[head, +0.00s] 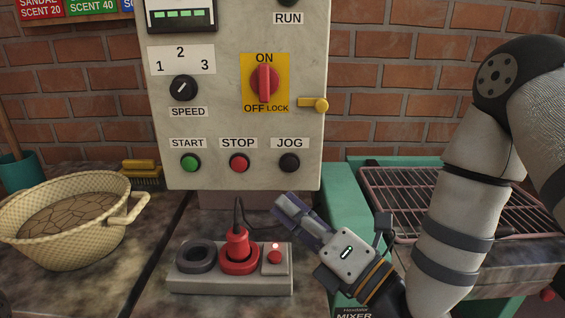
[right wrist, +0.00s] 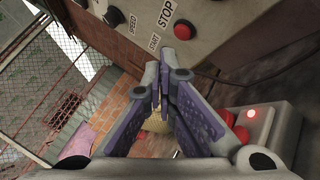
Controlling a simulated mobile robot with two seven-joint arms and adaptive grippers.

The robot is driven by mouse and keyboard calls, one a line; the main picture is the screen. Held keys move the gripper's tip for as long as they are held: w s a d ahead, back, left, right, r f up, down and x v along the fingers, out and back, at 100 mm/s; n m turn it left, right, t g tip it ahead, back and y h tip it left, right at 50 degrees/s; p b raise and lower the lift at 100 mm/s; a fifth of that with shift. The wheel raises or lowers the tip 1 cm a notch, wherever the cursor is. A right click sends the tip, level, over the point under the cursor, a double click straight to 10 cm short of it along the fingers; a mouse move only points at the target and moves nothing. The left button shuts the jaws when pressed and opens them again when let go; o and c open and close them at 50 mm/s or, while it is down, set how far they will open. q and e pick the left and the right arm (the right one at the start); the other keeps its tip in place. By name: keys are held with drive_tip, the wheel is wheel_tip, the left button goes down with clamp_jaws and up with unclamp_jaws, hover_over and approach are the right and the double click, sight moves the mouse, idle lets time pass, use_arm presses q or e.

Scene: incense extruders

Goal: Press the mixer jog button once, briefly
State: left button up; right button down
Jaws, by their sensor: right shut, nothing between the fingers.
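The black JOG button (head: 289,162) sits under its label at the lower right of the pale control panel (head: 225,130). The red STOP button (head: 239,162) and green START button (head: 190,162) are to its left. My right gripper (head: 284,206) is shut and empty, below the JOG button and apart from it in the head view. In the right wrist view, its purple fingers (right wrist: 163,78) meet in the middle, with the STOP button (right wrist: 184,30) just beyond to the upper right. The JOG button is not seen there. My left gripper is not in view.
The panel also has a red ON/OFF switch (head: 264,82), a speed knob (head: 184,88) and a yellow lock lever (head: 314,105). A grey base with a red plug-like piece (head: 238,250) and red button stands below. A basket (head: 70,220) is left; a wire rack (head: 430,200) is right.

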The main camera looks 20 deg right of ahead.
sight(290, 164)
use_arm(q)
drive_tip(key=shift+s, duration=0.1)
